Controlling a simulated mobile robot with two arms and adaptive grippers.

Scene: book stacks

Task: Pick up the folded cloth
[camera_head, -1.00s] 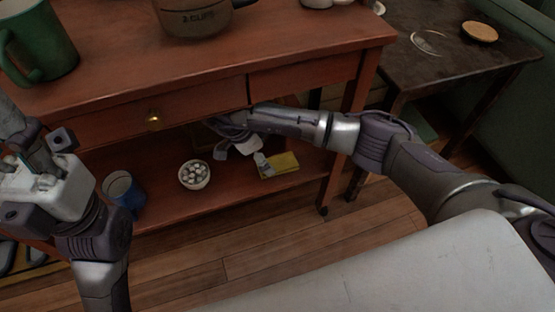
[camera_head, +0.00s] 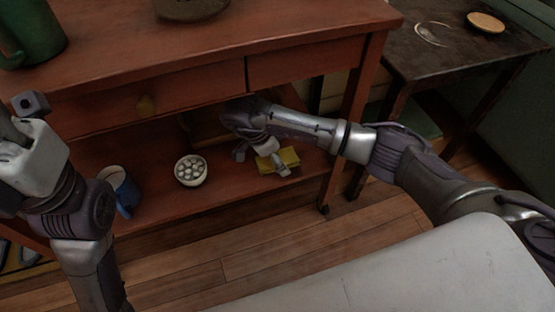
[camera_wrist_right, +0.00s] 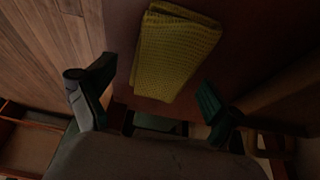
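The folded cloth (camera_head: 289,156) is yellow and lies on the lower shelf of the red-brown wooden table. In the right wrist view the cloth (camera_wrist_right: 173,52) shows a waffle-like weave and lies flat, just beyond the fingertips. My right gripper (camera_head: 260,160) reaches in under the drawers and is at the cloth, one finger overlapping it in the head view. In the right wrist view my right gripper (camera_wrist_right: 150,95) is open, its fingers spread and empty. My left gripper (camera_head: 20,130) is at the left edge, away from the cloth; its fingers are partly cut off.
A white bowl (camera_head: 191,171) with round pale items and a blue mug (camera_head: 119,190) stand on the lower shelf (camera_head: 222,190), left of the cloth. Drawers (camera_head: 150,103) hang above my right gripper. A table leg (camera_head: 338,170) stands right of the cloth.

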